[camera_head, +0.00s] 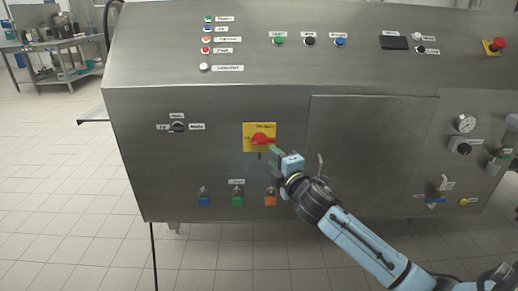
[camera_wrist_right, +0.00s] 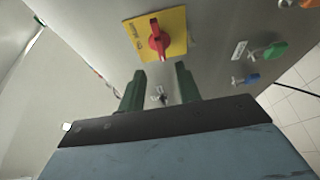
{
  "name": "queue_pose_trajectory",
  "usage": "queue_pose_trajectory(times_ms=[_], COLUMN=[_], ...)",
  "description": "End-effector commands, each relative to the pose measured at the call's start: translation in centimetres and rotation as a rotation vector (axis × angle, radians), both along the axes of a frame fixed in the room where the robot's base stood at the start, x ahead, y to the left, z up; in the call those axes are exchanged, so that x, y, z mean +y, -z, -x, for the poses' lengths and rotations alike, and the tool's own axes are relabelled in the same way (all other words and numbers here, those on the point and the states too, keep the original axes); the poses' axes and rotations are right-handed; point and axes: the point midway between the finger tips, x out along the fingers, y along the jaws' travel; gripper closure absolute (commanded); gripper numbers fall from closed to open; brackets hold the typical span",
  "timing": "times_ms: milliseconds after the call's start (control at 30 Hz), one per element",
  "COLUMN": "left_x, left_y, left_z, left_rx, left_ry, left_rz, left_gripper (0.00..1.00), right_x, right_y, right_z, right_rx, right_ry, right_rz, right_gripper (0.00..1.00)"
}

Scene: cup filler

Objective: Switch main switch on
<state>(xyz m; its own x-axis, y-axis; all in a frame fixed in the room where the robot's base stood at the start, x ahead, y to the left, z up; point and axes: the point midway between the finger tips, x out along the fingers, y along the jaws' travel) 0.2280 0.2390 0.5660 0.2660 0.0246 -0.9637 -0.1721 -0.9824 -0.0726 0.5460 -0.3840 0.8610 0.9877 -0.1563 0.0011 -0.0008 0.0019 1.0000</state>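The main switch is a red rotary handle (camera_head: 261,139) on a yellow square plate (camera_head: 248,145) on the cabinet's front. In the right wrist view the red handle (camera_wrist_right: 158,37) stands on its yellow plate (camera_wrist_right: 177,23), just beyond the fingertips. My right gripper (camera_head: 277,150) is close to the lower right of the switch in the head view. In the wrist view its two green fingers (camera_wrist_right: 160,77) are spread apart with nothing between them. The handle looks apart from the fingers. My left gripper is not in view.
The steel cabinet (camera_head: 200,105) fills the head view. A black selector (camera_head: 178,127) is left of the switch. Blue (camera_head: 204,200), green (camera_head: 238,200) and orange (camera_head: 270,200) valves sit below. A panel door (camera_head: 370,145) is to the right, behind my arm.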

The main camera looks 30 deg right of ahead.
Motion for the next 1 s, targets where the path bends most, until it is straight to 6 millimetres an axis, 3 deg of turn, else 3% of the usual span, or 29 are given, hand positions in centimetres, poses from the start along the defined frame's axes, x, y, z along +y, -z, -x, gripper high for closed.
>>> queue_pose_trajectory(times_ms=[300, 500, 700, 1000], left_x=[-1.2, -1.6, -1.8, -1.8], left_y=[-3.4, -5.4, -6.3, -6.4], left_z=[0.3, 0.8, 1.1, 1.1], left_rx=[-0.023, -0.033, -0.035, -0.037], left_ry=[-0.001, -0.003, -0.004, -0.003], left_rz=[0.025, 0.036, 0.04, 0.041], left_gripper=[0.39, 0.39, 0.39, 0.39], right_x=[-0.9, -1.3, -1.5, -1.5], right_y=[0.1, 0.2, 0.0, 0.1], right_z=[-5.5, -8.0, -9.0, -9.1], right_rx=[-0.001, 0.001, 0.0, 0.001], right_ry=[0.002, 0.001, 0.001, 0.0], right_rz=[-0.002, -0.003, -0.001, -0.002], right_gripper=[0.66, 0.66, 0.66, 0.68])
